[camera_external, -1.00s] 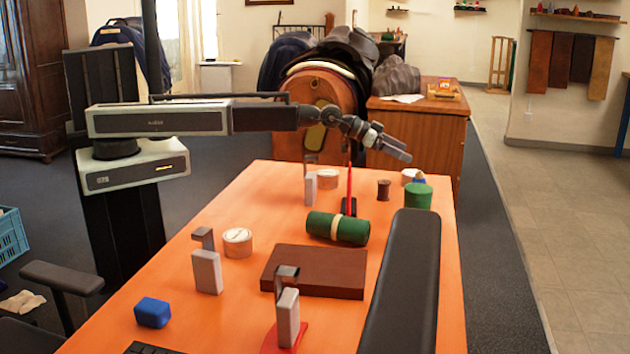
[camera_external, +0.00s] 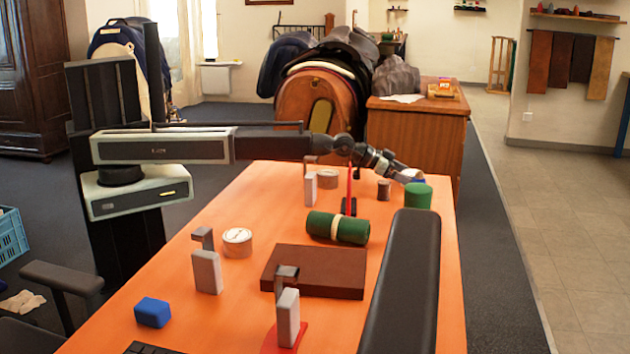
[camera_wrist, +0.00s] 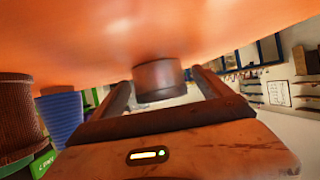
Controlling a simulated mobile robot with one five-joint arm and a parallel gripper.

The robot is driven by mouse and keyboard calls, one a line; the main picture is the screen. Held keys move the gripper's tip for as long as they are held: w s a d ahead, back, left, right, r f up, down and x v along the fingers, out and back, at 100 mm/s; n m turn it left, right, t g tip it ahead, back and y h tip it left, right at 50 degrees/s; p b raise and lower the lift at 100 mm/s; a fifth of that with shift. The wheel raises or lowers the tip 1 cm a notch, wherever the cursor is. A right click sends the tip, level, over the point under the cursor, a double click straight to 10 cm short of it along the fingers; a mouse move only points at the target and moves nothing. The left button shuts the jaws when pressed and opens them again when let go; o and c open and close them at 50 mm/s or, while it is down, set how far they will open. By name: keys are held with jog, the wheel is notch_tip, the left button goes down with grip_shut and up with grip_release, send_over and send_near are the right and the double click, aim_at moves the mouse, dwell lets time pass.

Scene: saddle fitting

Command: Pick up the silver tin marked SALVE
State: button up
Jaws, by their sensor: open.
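A small round silver-grey tin (camera_wrist: 158,80) stands on the orange table (camera_wrist: 140,30) in the wrist view, where the table is at the top. No marking can be read on it. My gripper (camera_wrist: 161,82) is open, with one finger to each side of the tin in that view. I cannot tell how far the tin lies between the fingers, and no contact shows. In the external view my gripper (camera_external: 405,173) is low at the far right end of the table (camera_external: 190,275), and the tin there is hidden or too small to make out.
The spool (camera_wrist: 15,112) and a blue ribbed item (camera_wrist: 60,118) show left in the wrist view. A red upright spike (camera_external: 350,185) stands nearer the camera.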

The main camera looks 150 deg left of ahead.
aim_at(410, 173)
jog(key=shift+w+a, duration=0.1)
jog(key=shift+a, duration=0.1)
jog(key=shift+c, duration=0.7)
jog(key=shift+f, duration=0.1)
jog(key=c, duration=1.5)
jog(key=shift+r+p, duration=0.65)
jog(key=shift+p, duration=0.1)
jog(key=r+p, duration=0.3)
jog(key=shift+s+d, duration=0.2)
jog(key=shift+d, duration=0.1)
jog(key=s+d, duration=0.3)
jog(key=d, duration=0.1)
jog(key=s+d, duration=0.2)
jog(key=d, duration=0.2)
jog(key=s+d, duration=0.3)
jog(key=d, duration=0.1)
jog(key=shift+s+d+r+p, duration=0.3)
jog(key=shift+r+p, duration=0.05)
jog(key=shift+r, duration=0.05)
